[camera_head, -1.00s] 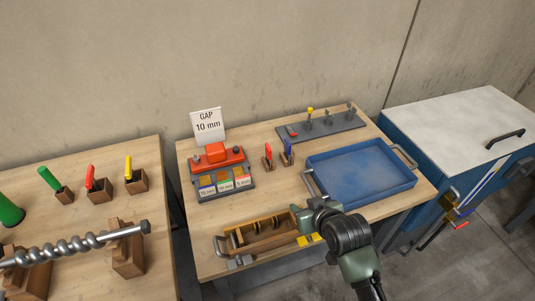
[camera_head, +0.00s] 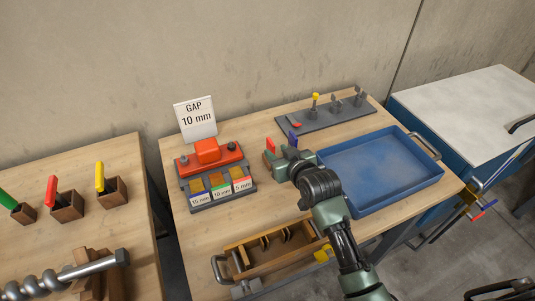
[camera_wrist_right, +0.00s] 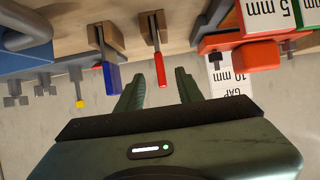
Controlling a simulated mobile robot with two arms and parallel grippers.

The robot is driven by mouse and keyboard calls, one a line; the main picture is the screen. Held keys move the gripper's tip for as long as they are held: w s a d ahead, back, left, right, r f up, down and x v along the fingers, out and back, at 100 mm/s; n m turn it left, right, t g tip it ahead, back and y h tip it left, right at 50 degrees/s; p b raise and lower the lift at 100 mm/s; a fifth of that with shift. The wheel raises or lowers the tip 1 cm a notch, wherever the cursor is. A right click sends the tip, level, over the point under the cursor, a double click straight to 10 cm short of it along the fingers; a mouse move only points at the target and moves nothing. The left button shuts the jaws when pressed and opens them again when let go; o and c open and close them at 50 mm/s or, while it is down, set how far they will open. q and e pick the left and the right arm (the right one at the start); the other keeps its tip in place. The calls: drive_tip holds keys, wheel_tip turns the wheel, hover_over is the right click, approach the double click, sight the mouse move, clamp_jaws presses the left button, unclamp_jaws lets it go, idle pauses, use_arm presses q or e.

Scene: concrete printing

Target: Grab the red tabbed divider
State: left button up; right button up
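The red tabbed divider (camera_wrist_right: 159,66) stands in a small wooden block (camera_wrist_right: 155,28), seen upside down in the right wrist view. Its red tab (camera_head: 270,145) shows in the head view just beyond my right gripper (camera_head: 281,161), which hides its lower part. My right gripper (camera_wrist_right: 158,82) is open in the wrist view, its fingers pointing at the red tab. The tab lies between the two finger lines, near the tips; I cannot tell whether it touches. A blue tabbed divider (camera_wrist_right: 111,76) stands beside it in its own block. My left gripper is not in view.
A red-topped holder (camera_head: 208,153) with labelled blocks stands left of my right gripper. A blue tray (camera_head: 385,172) is to the right, a wooden box (camera_head: 238,246) in front. A grey rack (camera_head: 325,115) and a "GAP 10 mm" sign (camera_head: 195,118) stand behind.

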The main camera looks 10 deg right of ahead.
sight(273, 149)
drive_tip(key=shift+x, duration=1.8)
drive_tip(key=shift+p+x, duration=0.4)
drive_tip(key=shift+x, duration=1.95)
drive_tip(key=shift+c, duration=0.3)
clamp_jaws()
